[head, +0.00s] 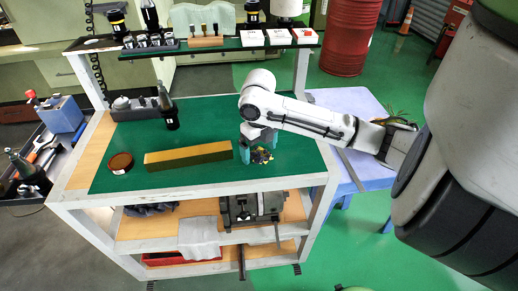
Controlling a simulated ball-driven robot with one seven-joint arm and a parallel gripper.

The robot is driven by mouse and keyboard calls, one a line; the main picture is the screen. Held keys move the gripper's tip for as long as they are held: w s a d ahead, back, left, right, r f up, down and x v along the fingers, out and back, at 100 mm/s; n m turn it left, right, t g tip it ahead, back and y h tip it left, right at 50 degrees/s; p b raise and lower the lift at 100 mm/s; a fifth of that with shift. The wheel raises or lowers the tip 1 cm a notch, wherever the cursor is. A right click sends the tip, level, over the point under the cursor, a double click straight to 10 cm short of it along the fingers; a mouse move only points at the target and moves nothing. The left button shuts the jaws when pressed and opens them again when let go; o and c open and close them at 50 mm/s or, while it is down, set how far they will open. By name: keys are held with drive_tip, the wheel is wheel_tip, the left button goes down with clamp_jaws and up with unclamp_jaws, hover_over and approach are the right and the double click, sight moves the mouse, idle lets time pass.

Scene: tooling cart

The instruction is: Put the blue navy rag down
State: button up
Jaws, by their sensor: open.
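My gripper (258,147) points down over the right part of the green cart top (220,115), its teal fingers apart. A small dark, mottled thing with yellow bits (262,156) lies on the green top between and just in front of the fingers; it is too small to tell what it is. A dark navy, crumpled cloth (150,209), which looks like the navy rag, lies on the cart's middle shelf at the left, below the work top and partly hidden by its front edge. It is well away from my gripper.
A long brass-coloured bar (188,156) lies left of my gripper. A round brown tin (121,163) and a dark bottle (168,108) stand further left. A raised shelf (225,43) with bottles and boxes spans the back. A grey vise (250,208) sits below.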

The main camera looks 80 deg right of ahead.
wheel_tip(320, 180, up, 10)
drive_tip(key=shift+r, duration=0.25)
